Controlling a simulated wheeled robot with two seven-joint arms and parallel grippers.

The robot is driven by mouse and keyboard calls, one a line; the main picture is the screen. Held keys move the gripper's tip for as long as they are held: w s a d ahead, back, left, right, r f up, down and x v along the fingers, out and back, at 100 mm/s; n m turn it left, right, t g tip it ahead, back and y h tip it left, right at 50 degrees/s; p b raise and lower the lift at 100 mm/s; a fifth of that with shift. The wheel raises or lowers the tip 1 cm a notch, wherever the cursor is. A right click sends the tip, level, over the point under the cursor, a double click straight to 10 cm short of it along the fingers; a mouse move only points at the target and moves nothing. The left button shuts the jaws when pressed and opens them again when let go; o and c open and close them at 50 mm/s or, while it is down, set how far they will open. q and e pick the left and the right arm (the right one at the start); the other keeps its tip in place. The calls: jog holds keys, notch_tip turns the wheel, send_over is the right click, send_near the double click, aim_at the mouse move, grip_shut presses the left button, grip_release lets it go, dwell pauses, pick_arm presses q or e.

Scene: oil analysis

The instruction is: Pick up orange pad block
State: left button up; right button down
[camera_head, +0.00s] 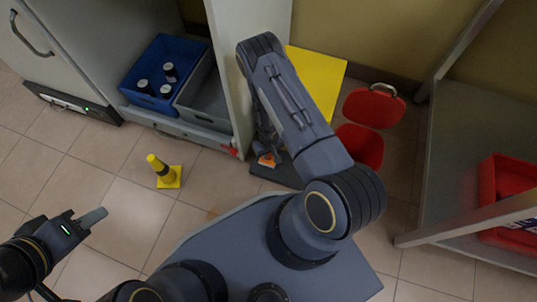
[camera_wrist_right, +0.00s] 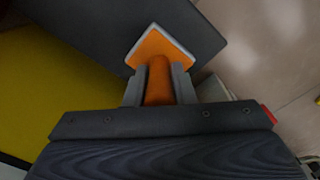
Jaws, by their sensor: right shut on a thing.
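The orange pad block (camera_head: 267,160) shows in the head view just beyond my right arm, low by a dark slab. In the right wrist view the orange pad block (camera_wrist_right: 159,47) has a square, light-edged head and an orange stem. My right gripper (camera_wrist_right: 159,88) is shut on the stem, a finger on each side. Whether the block touches the dark surface is unclear. In the head view my right gripper (camera_head: 264,147) is partly hidden by its arm. My left gripper (camera_head: 95,216) hangs empty at the lower left; its finger gap is not clear.
The dark slab (camera_head: 277,174) lies on the tiled floor beside a yellow panel (camera_head: 317,72). A blue crate (camera_head: 152,60) with dark bottles and a grey crate (camera_head: 205,98) sit left.

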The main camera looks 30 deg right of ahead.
notch_tip(320, 180, up, 4)
jog(key=shift+s+a+f+p, duration=0.1)
jog(key=shift+a+f+p, duration=0.1)
jog(key=shift+p, duration=0.55)
jog(key=s+a+r+b, duration=0.2)
jog(key=s+a+r, duration=0.7)
jog(key=a, duration=0.1)
jog(key=shift+a+r, duration=0.15)
jog(key=shift+a, duration=0.05)
